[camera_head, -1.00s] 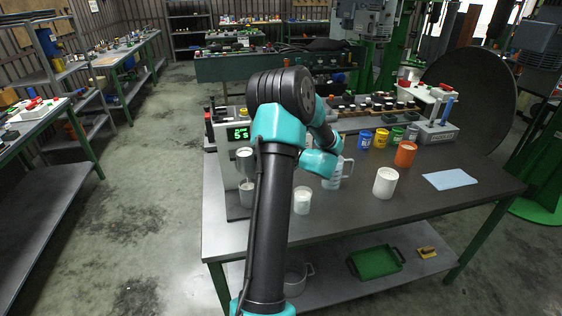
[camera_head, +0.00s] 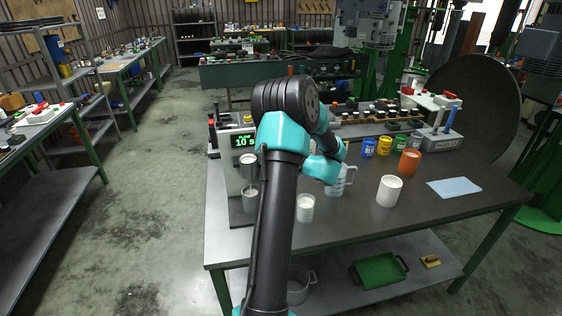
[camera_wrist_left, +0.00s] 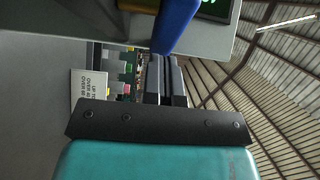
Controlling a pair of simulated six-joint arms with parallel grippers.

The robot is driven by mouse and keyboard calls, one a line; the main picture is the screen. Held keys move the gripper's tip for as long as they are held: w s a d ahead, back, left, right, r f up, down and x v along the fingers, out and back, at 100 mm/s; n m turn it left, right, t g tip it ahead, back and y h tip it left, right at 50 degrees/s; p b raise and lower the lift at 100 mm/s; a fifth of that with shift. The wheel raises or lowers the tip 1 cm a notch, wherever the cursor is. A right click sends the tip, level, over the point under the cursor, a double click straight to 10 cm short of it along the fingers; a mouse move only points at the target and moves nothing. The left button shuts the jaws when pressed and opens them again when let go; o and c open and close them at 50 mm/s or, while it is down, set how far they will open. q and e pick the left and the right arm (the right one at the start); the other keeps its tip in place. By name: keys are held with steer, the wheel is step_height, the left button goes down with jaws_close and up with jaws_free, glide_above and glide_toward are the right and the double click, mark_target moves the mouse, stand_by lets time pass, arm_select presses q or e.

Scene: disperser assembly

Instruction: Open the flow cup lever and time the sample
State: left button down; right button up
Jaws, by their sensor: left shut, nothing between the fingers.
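The flow cup (camera_head: 249,174) is held on its stand at the left end of the table. A pale receiving cup (camera_head: 250,197) stands below it. The timer display (camera_head: 244,140) on the stand reads about 10 s in green; its edge also shows in the left wrist view (camera_wrist_left: 216,9). My left gripper (camera_wrist_left: 165,62) is shut and empty in the left wrist view, with a blue lever-like part (camera_wrist_left: 175,24) just beyond its fingertips; I cannot tell whether they touch. In the head view my arm hides this gripper and the lever. My right gripper is not in view.
A white cup (camera_head: 305,208) and a clear jug (camera_head: 341,181) stand near my arm. A larger white container (camera_head: 389,191), an orange one (camera_head: 409,162) and a blue cloth (camera_head: 454,187) are further right. The table's front middle is clear.

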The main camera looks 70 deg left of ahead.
arm_select(q)
steer(key=w+d, duration=0.6)
steer(key=w, duration=0.6)
steer(key=shift+w+d, duration=0.15)
steer(key=shift+d, duration=0.15)
